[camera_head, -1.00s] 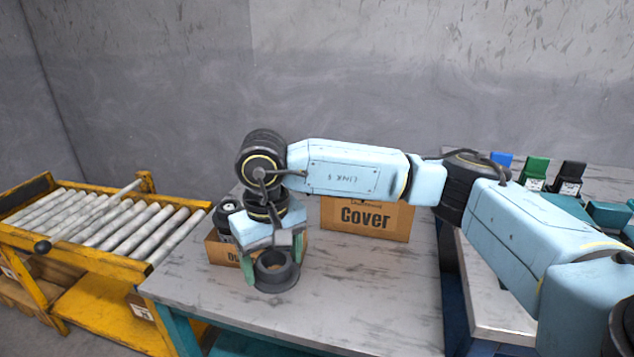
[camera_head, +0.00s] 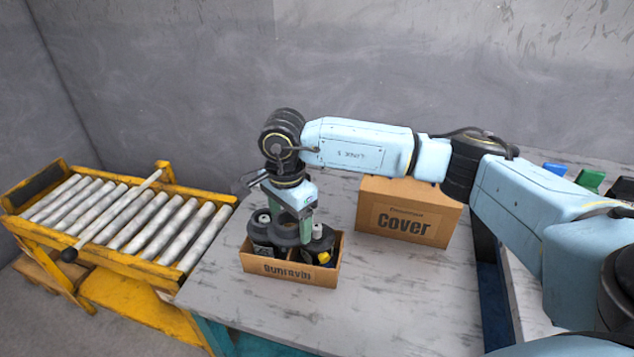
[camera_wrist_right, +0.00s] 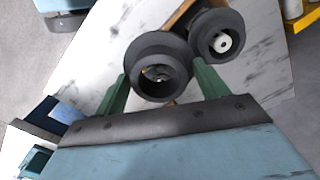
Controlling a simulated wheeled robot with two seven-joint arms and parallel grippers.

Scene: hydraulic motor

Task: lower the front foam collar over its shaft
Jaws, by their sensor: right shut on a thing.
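My right gripper (camera_head: 292,229) is shut on a dark grey foam collar (camera_head: 286,236), held above the open carton. In the right wrist view the collar (camera_wrist_right: 158,66) sits between the green fingers (camera_wrist_right: 162,88), its round hole facing the camera. Something small shows inside the hole, but I cannot tell whether it is a shaft. Beside it, a second dark ring (camera_wrist_right: 216,36) surrounds a pale shaft tip (camera_wrist_right: 224,43). In the head view, dark parts with pale tips stand at the carton's left (camera_head: 262,232) and right (camera_head: 318,240). The gripper partly hides the carton's inside. My left gripper is not in view.
The low cardboard carton (camera_head: 288,273) stands on the marbled table (camera_head: 385,295). A "Cover" box (camera_head: 408,218) stands behind it to the right. A yellow roller conveyor (camera_head: 120,220) is at the left. The table's front right is clear.

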